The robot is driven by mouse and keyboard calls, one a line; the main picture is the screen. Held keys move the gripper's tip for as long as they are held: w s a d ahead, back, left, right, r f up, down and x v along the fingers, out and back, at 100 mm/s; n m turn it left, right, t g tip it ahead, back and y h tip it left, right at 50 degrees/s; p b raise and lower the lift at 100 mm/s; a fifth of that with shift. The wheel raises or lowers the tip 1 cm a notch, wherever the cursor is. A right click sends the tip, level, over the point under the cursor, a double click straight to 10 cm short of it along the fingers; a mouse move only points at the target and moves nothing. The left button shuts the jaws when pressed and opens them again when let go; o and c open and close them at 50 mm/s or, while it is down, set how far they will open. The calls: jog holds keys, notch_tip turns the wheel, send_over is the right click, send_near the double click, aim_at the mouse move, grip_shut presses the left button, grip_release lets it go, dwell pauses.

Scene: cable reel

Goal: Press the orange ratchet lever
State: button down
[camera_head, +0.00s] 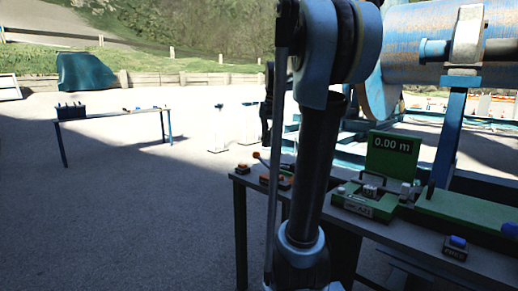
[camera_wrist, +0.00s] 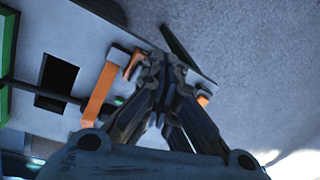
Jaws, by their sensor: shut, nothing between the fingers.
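My gripper (camera_wrist: 157,66) is shut and empty in the wrist view, its fingertips over the edge of the workbench. A long orange strip (camera_wrist: 98,102) lies left of the fingers. A smaller orange piece (camera_wrist: 132,64) is close beside the fingertips, and another orange bit (camera_wrist: 203,100) shows at their right. I cannot tell which of these is the lever, nor whether the fingertips touch one. In the head view, small orange parts (camera_head: 286,183) sit at the workbench's left end, with an orange knob (camera_head: 256,155) on a dark rod above them. My arm partly hides this area.
The workbench (camera_head: 410,233) also carries a green counter reading 0.00 m (camera_head: 392,148) and a blue button box (camera_head: 456,244). A large cable reel (camera_head: 425,60) stands behind it. A second table (camera_head: 115,115) stands far left, with open ground between.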

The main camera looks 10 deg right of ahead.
jog(key=w+d+r+m, duration=0.1)
jog(key=w+r+m, duration=0.1)
jog(key=w, duration=0.6)
jog(key=w+d+r+m, duration=0.2)
jog(key=w+r, duration=0.2)
jog(key=w, duration=0.5)
jog(key=shift+w+r+y, duration=0.2)
jog(key=shift+y, duration=0.2)
jog(key=shift+f, duration=0.1)
jog(key=s+x, duration=0.1)
jog(key=x, duration=1.2)
jog(key=shift+w+a+f, duration=0.2)
jog(key=shift+w+f, duration=0.05)
jog(key=shift+f, duration=0.15)
jog(key=shift+g, duration=0.3)
